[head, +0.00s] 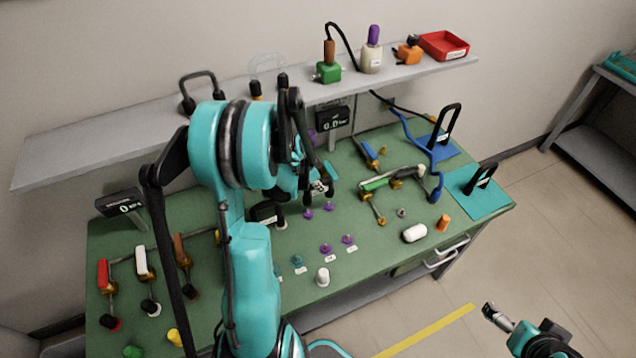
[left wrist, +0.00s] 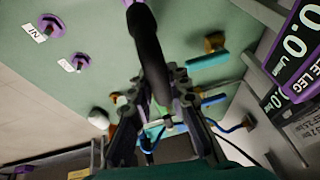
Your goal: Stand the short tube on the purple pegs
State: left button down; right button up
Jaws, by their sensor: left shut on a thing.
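My left gripper (head: 319,187) is over the green bench and shut on a dark, curved tube-like piece (left wrist: 148,45), which shows between its fingers in the left wrist view. I take this for the short tube; in the head view my arm mostly hides it. Purple pegs (head: 326,248) stand on the bench, and another purple peg (head: 348,239) is beside it. Two labelled purple pegs also show in the left wrist view (left wrist: 52,27). The tube's far end appears near a purple part at the top edge; contact cannot be told. My right gripper (head: 490,311) is off the bench, its jaws unclear.
A white cap-like piece (head: 322,277) stands near the front edge. A white cylinder (head: 415,233) and an orange piece (head: 443,222) lie to the right. A grey shelf (head: 120,128) runs behind. Valves and pipes crowd the left and back right; floor is clear at right.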

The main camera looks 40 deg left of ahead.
pick_arm(q)
jog(key=shift+f+b, duration=1)
jog(key=shift+f, duration=0.4)
jog(key=shift+b, duration=0.4)
dwell(0.7)
jog(key=shift+f+b, duration=1.7)
jog(key=c, duration=1.4)
grip_release()
jog(key=shift+o, duration=0.2)
jog(key=shift+r, duration=0.15)
jog(key=v, duration=1.1)
jog(key=shift+s+r, duration=0.15)
jog(key=shift+r, duration=0.25)
